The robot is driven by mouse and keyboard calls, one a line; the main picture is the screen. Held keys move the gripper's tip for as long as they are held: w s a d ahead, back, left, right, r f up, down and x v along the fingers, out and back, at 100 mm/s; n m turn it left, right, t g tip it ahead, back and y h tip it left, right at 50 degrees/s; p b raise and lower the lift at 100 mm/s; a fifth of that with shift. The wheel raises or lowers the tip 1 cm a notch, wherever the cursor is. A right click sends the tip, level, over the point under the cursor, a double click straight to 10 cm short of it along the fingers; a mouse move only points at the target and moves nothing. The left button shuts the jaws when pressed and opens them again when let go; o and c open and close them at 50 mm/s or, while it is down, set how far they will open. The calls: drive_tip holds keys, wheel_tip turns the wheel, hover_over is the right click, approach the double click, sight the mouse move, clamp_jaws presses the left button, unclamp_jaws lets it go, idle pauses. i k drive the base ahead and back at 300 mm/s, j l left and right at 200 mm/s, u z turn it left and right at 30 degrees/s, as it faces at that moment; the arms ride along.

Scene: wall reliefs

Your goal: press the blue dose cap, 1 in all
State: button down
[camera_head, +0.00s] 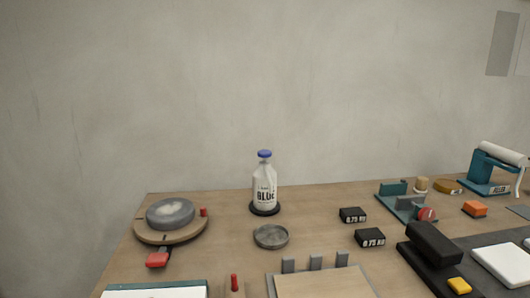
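The blue dose cap (264,154) sits on top of a white bottle (265,188) with dark lettering that reads like "BLUE" or "GLUE". The bottle stands upright on a dark round base near the back edge of the table. Nothing touches the cap. My gripper is not in view.
A shallow grey dish (271,236) stands in front of the bottle. A round turntable (170,222) with a grey disc is at left. Two black weight blocks (353,215) lie to the right. Teal devices (491,168) stand farther right. A plain wall (240,80) rises behind.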

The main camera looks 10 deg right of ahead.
sight(264, 154)
drive_tip(key=u, duration=1.7)
drive_tip(key=k+l, duration=0.6)
drive_tip(key=l, duration=0.1)
